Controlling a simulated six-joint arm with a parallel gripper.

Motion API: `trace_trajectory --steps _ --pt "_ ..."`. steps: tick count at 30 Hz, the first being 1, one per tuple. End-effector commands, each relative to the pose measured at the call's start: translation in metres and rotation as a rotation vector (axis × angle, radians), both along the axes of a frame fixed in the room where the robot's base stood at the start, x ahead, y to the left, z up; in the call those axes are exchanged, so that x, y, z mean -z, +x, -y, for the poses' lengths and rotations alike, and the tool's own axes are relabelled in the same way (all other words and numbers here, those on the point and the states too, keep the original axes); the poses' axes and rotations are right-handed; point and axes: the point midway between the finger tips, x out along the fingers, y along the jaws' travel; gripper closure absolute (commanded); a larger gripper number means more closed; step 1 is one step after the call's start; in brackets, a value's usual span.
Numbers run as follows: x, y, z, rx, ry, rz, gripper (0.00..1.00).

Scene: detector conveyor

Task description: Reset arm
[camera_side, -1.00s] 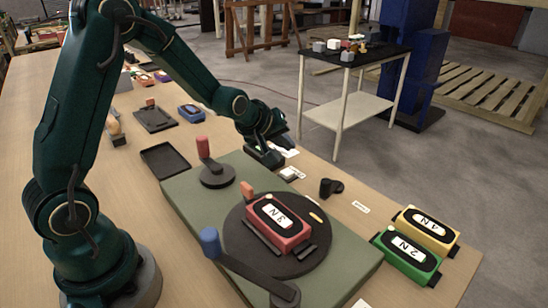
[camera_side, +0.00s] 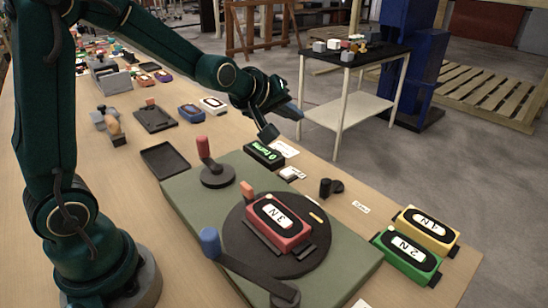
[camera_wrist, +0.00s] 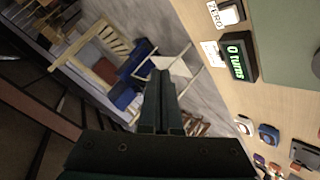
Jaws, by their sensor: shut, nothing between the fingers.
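My gripper (camera_side: 268,131) is shut and empty, raised above the far edge of the work table in the side view. In the wrist view its fingers (camera_wrist: 162,100) are together, with the floor behind them. Below it stands a black counter box (camera_side: 264,154) with a green "0 turns" display, which also shows in the wrist view (camera_wrist: 238,57). A white "ZERO" button (camera_wrist: 228,14) sits beside the counter. A red box marked 3 N (camera_side: 279,222) rests on the dark round turntable (camera_side: 236,254) on the green base (camera_side: 178,190).
A blue-knobbed crank (camera_side: 250,268) and a red-knobbed lever (camera_side: 206,162) stand on the base. Yellow (camera_side: 426,226) and green (camera_side: 405,256) boxes lie at the right. An empty black tray (camera_side: 165,160) lies at the left. Air around my gripper is clear.

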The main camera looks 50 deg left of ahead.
Motion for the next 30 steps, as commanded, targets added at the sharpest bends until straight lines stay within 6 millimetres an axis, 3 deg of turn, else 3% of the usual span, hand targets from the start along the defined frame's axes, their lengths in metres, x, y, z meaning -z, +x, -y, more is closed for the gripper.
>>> trace_trajectory --steps 1,4,11,16,21,25,30 --pt "-0.019 -0.01 0.008 0.029 0.021 0.022 1.0" --pt "-0.041 -0.034 0.021 0.093 0.069 0.017 1.0" --pt "-0.059 -0.108 0.046 0.276 0.221 -0.062 1.0" --pt "-0.045 -0.169 0.056 0.439 0.348 -0.178 1.0" --pt "-0.016 -0.22 0.059 0.602 0.441 -0.343 1.0" --pt "0.002 -0.242 0.058 0.691 0.468 -0.457 1.0" --pt "0.004 -0.247 0.058 0.729 0.488 -0.484 1.0"
